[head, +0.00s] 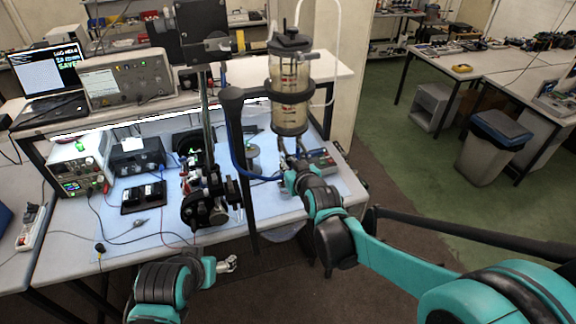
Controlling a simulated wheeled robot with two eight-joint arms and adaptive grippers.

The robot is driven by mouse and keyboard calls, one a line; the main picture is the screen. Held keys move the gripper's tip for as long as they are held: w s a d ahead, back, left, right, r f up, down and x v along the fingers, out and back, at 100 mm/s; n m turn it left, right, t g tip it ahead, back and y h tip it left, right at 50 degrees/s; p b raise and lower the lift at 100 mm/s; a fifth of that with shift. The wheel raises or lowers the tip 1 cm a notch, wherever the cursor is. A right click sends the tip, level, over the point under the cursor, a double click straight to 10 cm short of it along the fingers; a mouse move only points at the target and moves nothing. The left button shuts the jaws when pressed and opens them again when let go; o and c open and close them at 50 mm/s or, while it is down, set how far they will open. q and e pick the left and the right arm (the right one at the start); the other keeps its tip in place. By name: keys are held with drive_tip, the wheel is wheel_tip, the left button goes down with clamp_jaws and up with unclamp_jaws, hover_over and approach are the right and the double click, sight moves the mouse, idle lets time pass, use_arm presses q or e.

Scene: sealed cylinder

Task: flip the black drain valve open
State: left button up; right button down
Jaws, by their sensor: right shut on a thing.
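The clear sealed cylinder (289,80) stands upright in black rings on a black stand, with a black cap on top and a dark lower collar (289,119). My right gripper (287,155) is just below that collar, at the cylinder's bottom. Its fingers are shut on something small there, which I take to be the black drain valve. The valve itself is hidden by the fingers, and its handle angle cannot be made out. My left gripper (230,263) is low in front of the table, away from the cylinder and with nothing visible in it; its finger gap is too small to judge.
The black stand post (240,160) and a dark machine (205,195) stand left of the cylinder. A blue hose runs by the post. A grey box (320,161) lies close right of my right gripper.

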drive_tip(key=c, duration=1.5)
unclamp_jaws()
drive_tip(key=shift+c, duration=0.2)
drive_tip(key=v, duration=1.2)
drive_tip(key=shift+r, duration=0.1)
